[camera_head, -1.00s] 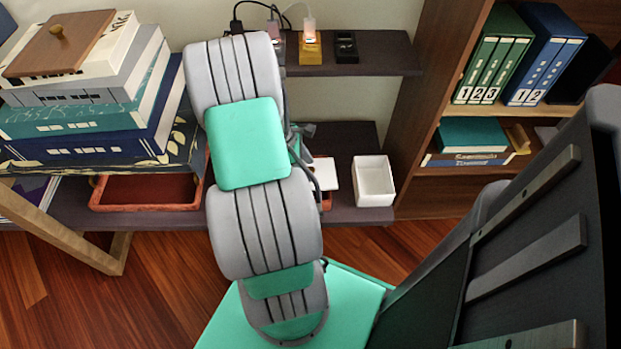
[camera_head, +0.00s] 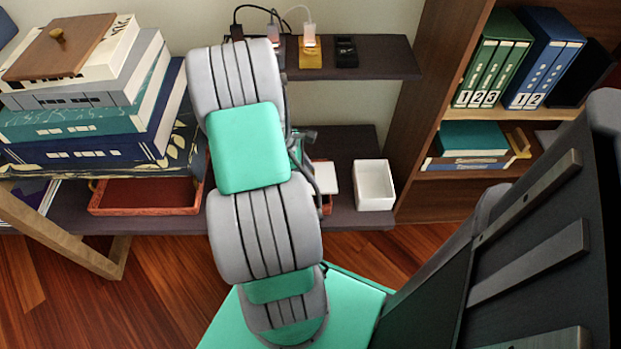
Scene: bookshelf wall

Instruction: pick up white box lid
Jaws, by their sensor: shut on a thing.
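The white box lid (camera_head: 325,177) shows as a small flat white piece on the lower shelf, just right of my arm. Its left part is hidden behind my arm and gripper. My gripper (camera_head: 308,165), dark and mostly hidden behind my arm, is at the lid's left side, shut on it. The fingertips are not clearly seen. The lid is low over the shelf, close to a reddish tray edge; I cannot tell whether it touches. An open white box (camera_head: 374,185) stands upright just right of the lid, with a small gap between them.
The lower dark shelf (camera_head: 347,212) has a little bare room at its front. An upper shelf (camera_head: 385,65) with chargers hangs above. A bookcase side (camera_head: 422,100) rises on the right. Stacked books (camera_head: 75,125) and a red tray (camera_head: 145,195) are at left.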

